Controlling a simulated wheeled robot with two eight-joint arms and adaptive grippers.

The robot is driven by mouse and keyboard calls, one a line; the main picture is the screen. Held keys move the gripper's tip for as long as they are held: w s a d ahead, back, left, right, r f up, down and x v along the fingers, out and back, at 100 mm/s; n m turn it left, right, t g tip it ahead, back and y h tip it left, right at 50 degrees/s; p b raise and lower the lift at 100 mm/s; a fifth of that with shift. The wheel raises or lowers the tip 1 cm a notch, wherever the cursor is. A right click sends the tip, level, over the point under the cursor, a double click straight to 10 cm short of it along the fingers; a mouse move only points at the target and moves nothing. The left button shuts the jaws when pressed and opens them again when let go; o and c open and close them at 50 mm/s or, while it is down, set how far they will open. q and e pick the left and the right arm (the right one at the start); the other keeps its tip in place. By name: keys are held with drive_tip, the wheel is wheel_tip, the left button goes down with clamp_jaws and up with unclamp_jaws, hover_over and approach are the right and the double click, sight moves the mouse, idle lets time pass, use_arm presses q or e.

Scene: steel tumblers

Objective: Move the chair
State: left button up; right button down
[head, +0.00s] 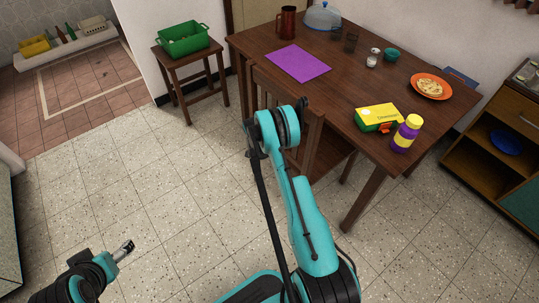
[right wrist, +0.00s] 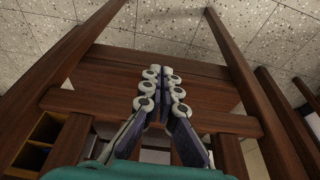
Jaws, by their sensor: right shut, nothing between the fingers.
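The dark brown wooden chair (head: 314,128) stands at the near side of the table, partly hidden behind my right arm in the head view. In the right wrist view, dark wooden bars and a broad panel, which look like the chair (right wrist: 110,75), surround my right gripper (right wrist: 160,85). This gripper is shut and empty, its fingertips in front of the panel; whether they touch it I cannot tell. In the head view my right arm's links hide it. My left gripper (head: 125,249) is low at the left above the floor, away from the chair; its finger opening is unclear.
The wooden table (head: 345,90) holds a purple mat (head: 298,62), a yellow-green box (head: 376,117), a purple bottle (head: 405,135) and an orange plate (head: 431,87). A stool (head: 188,78) bears a green crate (head: 183,39). A cabinet (head: 480,139) stands right. Tiled floor (head: 150,170) left is free.

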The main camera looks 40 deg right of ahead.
use_arm(q)
drive_tip(key=r+p, duration=0.3)
drive_tip(key=r, duration=0.1)
drive_tip(key=shift+d, duration=0.35)
use_arm(e)
drive_tip(key=v, duration=0.8)
drive_tip(key=shift+r, duration=0.45)
drive_tip(key=shift+d, duration=0.1)
